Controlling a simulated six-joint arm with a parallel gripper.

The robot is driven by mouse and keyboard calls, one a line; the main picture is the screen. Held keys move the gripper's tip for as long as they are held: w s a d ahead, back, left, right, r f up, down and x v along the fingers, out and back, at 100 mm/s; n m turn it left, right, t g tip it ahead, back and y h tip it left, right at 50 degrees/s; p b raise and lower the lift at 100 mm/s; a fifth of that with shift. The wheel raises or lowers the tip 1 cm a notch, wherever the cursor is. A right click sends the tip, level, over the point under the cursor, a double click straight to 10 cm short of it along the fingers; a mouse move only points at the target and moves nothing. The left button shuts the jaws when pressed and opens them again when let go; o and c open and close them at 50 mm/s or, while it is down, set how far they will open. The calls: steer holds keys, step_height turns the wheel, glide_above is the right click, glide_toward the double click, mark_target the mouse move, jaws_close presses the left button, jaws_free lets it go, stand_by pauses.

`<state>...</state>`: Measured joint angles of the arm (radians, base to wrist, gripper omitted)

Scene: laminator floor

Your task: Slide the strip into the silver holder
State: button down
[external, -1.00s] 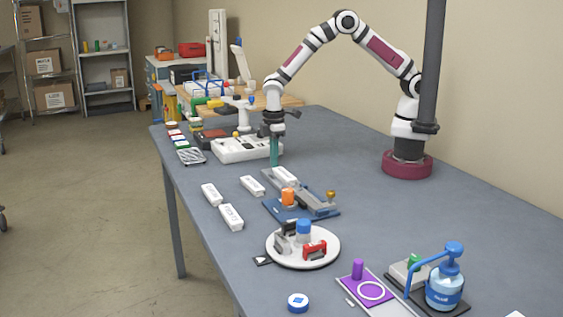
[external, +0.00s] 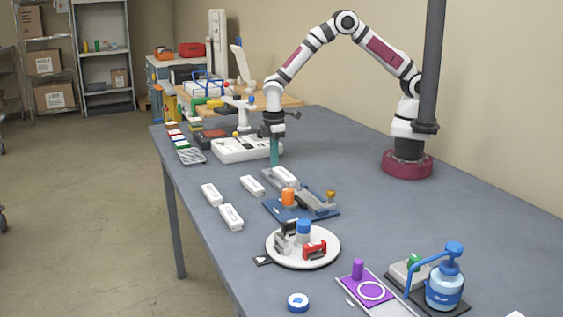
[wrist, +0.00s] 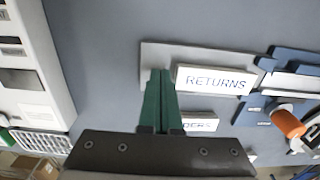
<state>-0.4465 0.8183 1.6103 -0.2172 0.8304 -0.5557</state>
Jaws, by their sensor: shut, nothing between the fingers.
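A white strip labelled RETURNS (wrist: 214,80) lies flat on a grey plate (wrist: 155,54). In the external view the strip (external: 286,177) sits just before the blue-based fixture (external: 272,208). The silver holder (external: 316,202) appears to be the grey channel on that base; in the wrist view part of it (wrist: 298,83) shows at the right, in line with the strip. My gripper (wrist: 161,73) has teal fingers closed together and empty, pointing down beside the strip's left end. In the external view my gripper (external: 275,165) is low over the plate; I cannot tell whether it touches the strip.
Other white strips (external: 252,185) (external: 231,216) lie to the left. A white tray (external: 240,150) stands behind my gripper. An orange knob (external: 288,196) rises from the fixture. A round white plate (external: 285,257) with small items stands nearer.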

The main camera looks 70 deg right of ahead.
mark_target(288, 176)
steer(key=shift+r, duration=0.25)
steer(key=shift+s+a, duration=0.9)
steer(key=shift+s+a, duration=0.9)
steer(key=shift+s+a, duration=0.1)
steer(key=shift+s+a, duration=0.75)
steer(key=shift+s, duration=0.05)
steer(key=shift+a, duration=0.1)
steer(key=shift+s+a, duration=0.8)
steer(key=shift+s, duration=0.05)
